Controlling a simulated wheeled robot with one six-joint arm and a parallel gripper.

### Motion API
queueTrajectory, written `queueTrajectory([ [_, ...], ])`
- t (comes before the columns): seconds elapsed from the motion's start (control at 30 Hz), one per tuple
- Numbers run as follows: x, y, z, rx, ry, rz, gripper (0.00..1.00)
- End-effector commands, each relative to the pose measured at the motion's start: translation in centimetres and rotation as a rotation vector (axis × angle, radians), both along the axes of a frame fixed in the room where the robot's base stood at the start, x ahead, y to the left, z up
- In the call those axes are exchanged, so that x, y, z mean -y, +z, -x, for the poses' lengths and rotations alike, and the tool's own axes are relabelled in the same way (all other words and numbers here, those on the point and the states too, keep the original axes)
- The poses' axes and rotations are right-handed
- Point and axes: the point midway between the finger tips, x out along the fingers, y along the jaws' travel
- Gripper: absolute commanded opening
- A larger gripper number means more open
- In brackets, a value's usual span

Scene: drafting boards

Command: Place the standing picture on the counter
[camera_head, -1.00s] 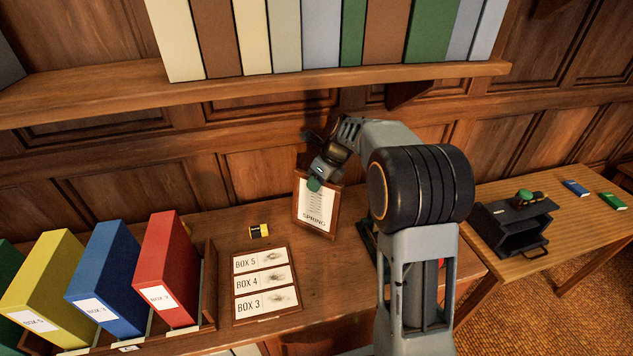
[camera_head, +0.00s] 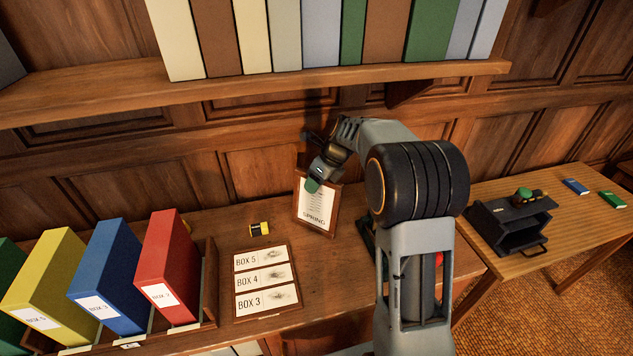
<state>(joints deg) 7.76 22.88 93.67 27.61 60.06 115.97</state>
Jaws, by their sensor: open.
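The standing picture (camera_head: 316,212) is a wooden frame with a white sheet marked "SPRING". It stands nearly upright on the wooden counter (camera_head: 345,262), towards its back. My gripper (camera_head: 312,184) is at the upper left part of the picture, in front of it in this view, and covers some of its top. The jaws are open; I cannot tell whether they touch the frame. My arm hides part of the counter to the right of the picture.
A flat board (camera_head: 264,281) with box labels lies on the counter. A small yellow and black item (camera_head: 259,229) is behind it. Red (camera_head: 168,265), blue (camera_head: 108,275) and yellow (camera_head: 45,281) binders stand at left. A shelf (camera_head: 330,78) of books overhangs behind. A side table (camera_head: 570,232) holds a dark box (camera_head: 505,225).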

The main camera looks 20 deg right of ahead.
Motion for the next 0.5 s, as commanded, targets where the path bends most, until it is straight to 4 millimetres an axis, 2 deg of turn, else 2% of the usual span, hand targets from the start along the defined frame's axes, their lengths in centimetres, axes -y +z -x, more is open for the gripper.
queueTrajectory([
  [0.17, 0.4, 1.2, 0.1, 0.004, -0.001, 0.001, 0.47],
  [0.5, 2.3, 5.7, 0.9, 0.003, -0.001, 0.0, 0.47],
])
